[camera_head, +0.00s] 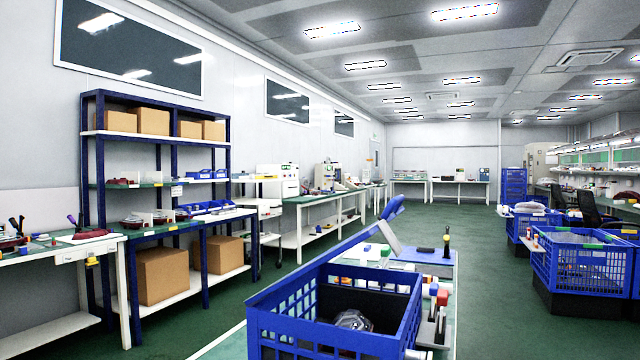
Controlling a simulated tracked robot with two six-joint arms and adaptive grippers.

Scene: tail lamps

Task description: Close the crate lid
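A blue open-mesh crate (335,341) stands at the lower middle of the head view, and its front is cut off by the bottom edge. Its top looks open. A clear, dark-based round object, perhaps a lamp (353,320), lies inside. A long blue bar (345,243) rises from the crate's left rim towards the back right. It may be the lid seen nearly edge-on, but I cannot tell for sure. A small grey panel (389,239) hangs below its far end. Neither of my grippers is in view.
A bench (440,262) with small tools and coloured parts stands behind and right of the crate. More blue crates (580,262) stand on the right. A blue-framed rack with cardboard boxes (160,275) is on the left. Green floor (490,300) is clear between.

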